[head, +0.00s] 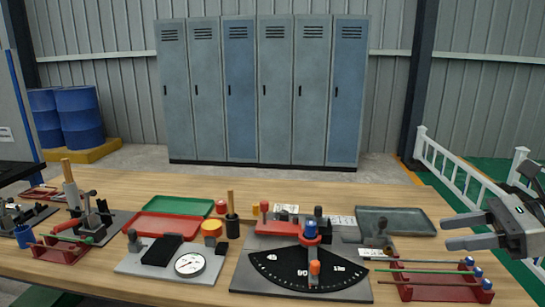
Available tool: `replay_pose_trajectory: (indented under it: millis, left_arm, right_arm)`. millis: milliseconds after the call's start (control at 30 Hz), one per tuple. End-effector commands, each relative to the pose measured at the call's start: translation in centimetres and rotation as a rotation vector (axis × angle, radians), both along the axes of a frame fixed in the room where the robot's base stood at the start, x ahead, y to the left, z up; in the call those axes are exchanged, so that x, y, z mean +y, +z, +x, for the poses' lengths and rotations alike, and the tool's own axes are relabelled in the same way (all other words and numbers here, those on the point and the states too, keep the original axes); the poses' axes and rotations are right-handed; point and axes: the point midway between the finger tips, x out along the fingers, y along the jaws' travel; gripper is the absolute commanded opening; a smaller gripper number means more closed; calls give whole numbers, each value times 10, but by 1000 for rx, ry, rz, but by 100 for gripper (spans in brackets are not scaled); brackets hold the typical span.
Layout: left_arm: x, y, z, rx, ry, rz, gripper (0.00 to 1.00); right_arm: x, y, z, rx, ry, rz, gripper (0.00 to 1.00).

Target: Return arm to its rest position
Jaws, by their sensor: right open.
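My right gripper (474,231) is at the right edge of the head view, its two grey fingers apart and pointing left. Nothing is between the fingers. It is above the right end of the bench, near the red rack of rods (440,293). My left gripper does not show. The wooden bench (130,184) spans the lower part of the view. A bending fixture with a black angle dial (282,270) stands at the front middle, with a blue-topped post and an orange knob on it.
A grey tray (424,217) lies left of the right gripper. Red (152,232) and green (185,204) trays, a gauge plate (128,266) and a clamp fixture (97,222) occupy the left and middle. A white fence (447,165) stands beyond the right end. Lockers (262,90) line the back.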

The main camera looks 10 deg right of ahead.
Motion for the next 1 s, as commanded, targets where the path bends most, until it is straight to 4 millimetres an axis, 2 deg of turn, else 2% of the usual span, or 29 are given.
replay_pose_trajectory:
  millis: [33,167,367,467,567,600,667,733,833,900,1000]
  left_arm:
    - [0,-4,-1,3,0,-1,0]
    - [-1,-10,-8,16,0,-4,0]
    - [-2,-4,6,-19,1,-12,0]
    - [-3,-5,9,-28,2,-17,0]
    - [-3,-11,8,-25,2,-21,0]
    - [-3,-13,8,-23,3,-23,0]
    - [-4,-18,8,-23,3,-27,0]
    - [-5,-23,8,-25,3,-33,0]
    - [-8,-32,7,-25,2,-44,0]
    - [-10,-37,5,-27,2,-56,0]
    - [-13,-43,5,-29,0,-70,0]
  right_arm:
    - [3,-15,1,-10,4,-22,45]
    - [7,-46,4,-47,9,-89,45]
    - [17,-104,4,-122,36,-222,45]
    - [25,-139,2,-171,62,-308,45]
    - [36,-182,-3,-239,105,-416,45]
    - [41,-202,-6,-274,130,-469,45]
    - [53,-239,-14,-341,181,-567,45]
    - [72,-286,-28,-449,267,-706,45]
    - [108,-351,-56,-660,441,-949,45]
    - [135,-382,-75,-834,576,-1126,45]
    - [173,-406,-100,-1076,760,-1368,45]
